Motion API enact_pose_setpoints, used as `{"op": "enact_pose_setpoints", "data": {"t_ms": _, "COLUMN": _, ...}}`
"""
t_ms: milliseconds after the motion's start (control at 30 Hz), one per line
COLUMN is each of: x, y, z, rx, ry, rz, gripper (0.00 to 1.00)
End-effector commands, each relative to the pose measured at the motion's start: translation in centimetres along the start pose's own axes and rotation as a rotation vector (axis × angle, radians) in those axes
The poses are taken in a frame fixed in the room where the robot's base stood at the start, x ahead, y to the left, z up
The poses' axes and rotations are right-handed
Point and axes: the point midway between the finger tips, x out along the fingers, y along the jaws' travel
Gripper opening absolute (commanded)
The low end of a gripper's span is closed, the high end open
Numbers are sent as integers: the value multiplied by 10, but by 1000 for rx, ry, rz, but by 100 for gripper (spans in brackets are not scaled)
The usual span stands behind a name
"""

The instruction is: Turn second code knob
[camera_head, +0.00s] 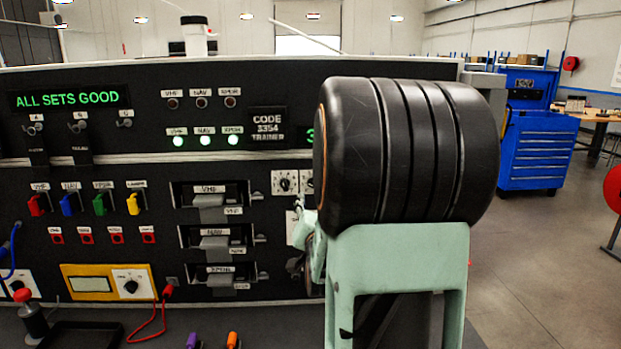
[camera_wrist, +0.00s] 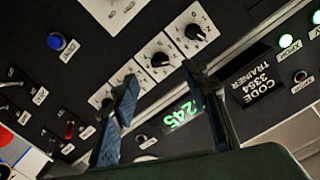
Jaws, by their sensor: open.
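A row of black code knobs on white plates runs diagonally across the wrist view. The first knob (camera_wrist: 193,31) is nearest the CODE 3354 TRAINER plate (camera_wrist: 257,78), and the second code knob (camera_wrist: 160,60) is the one after it. My gripper (camera_wrist: 159,74) is open, with its two fingers apart and the second knob showing between their tips. I cannot tell whether either finger touches it. A green code display (camera_wrist: 183,114) reads about 245, partly hidden by a finger. In the head view the first knob (camera_head: 285,183) shows; the second is mostly hidden behind my arm.
The panel carries an ALL SETS GOOD display (camera_head: 68,98), lit green lamps (camera_head: 205,141), coloured switches (camera_head: 98,204) and labelled drawers (camera_head: 212,200). A blue button (camera_wrist: 56,41) is in the wrist view. A blue tool cabinet (camera_head: 540,150) stands at right with open floor before it.

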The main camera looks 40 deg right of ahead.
Motion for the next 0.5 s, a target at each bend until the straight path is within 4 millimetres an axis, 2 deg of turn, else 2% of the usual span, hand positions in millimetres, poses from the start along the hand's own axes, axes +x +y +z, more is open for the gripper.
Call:
{"op": "enact_pose_setpoints", "data": {"t_ms": 100, "x": -2, "y": 4, "z": -12, "rx": 51, "ry": 20, "rz": -11, "gripper": 42}}
{"op": "enact_pose_setpoints", "data": {"t_ms": 267, "x": 1, "y": 4, "z": -15, "rx": 74, "ry": 29, "rz": -21, "gripper": 42}}
{"op": "enact_pose_setpoints", "data": {"t_ms": 500, "x": 29, "y": 4, "z": -16, "rx": 74, "ry": 29, "rz": -19, "gripper": 42}}
